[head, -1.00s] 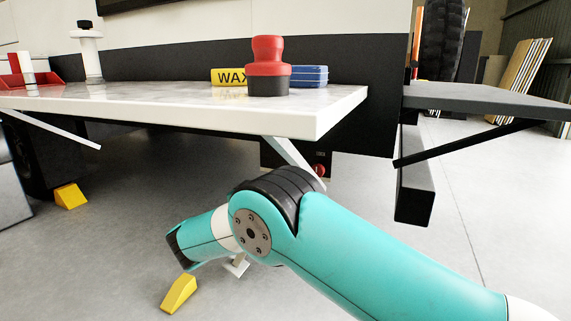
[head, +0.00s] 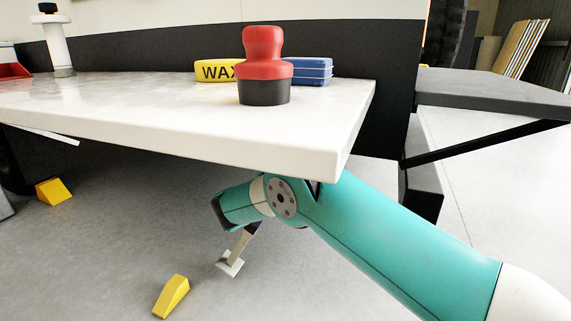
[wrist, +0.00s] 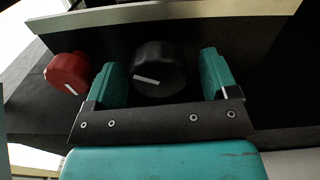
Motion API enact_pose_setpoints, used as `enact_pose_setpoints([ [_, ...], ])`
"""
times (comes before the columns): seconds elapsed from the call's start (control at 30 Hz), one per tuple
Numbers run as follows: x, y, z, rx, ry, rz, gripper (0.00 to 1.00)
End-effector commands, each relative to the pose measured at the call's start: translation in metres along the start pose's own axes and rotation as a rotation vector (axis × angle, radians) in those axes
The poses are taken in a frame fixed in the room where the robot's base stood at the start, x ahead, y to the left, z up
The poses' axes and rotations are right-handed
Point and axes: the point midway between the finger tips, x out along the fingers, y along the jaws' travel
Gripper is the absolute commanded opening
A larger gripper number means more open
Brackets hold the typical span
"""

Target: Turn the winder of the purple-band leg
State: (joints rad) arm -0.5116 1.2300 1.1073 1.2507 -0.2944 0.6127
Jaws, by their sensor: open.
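My gripper (wrist: 159,62) is open in the wrist view, with one teal finger on each side of a round black knob (wrist: 158,70). The knob bears a white pointer line and shows a gap to each finger. A red knob (wrist: 67,72) with a white line sits to the left, outside the fingers. In the head view a leg with a square foot plate (head: 230,264) stands on the floor below my arm. A small dark purplish patch shows at its upper end, partly hidden by my arm. The tabletop and my arm hide my gripper in the head view.
A white fold-out table (head: 170,130) overhangs my arm. On it stand a red-and-black stamp-shaped object (head: 263,65), a yellow wax block (head: 215,71) and a blue block (head: 312,71). Yellow wedges (head: 171,296) lie on the floor. A dark shelf (head: 490,92) juts out at right.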

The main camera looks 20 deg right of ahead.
Motion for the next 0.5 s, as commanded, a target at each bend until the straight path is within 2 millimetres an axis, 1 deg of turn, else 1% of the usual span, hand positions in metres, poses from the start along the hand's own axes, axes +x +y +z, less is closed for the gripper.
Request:
enact_pose_setpoints([
  [0.27,0.0013,0.0005,0.0003,0.000,0.000,0.000,0.80],
  [0.3,0.0013,0.0005,0.0003,0.000,0.000,0.000,0.78],
  [0.37,0.0013,0.0005,0.0002,0.000,0.000,0.000,0.64],
  [0.4,0.0012,0.0005,0.0003,0.000,0.000,0.000,0.55],
  [0.47,0.0012,0.0005,0.0002,0.000,0.000,0.000,0.41],
  [0.5,0.0012,0.0004,0.0002,0.000,0.000,0.000,0.32],
])
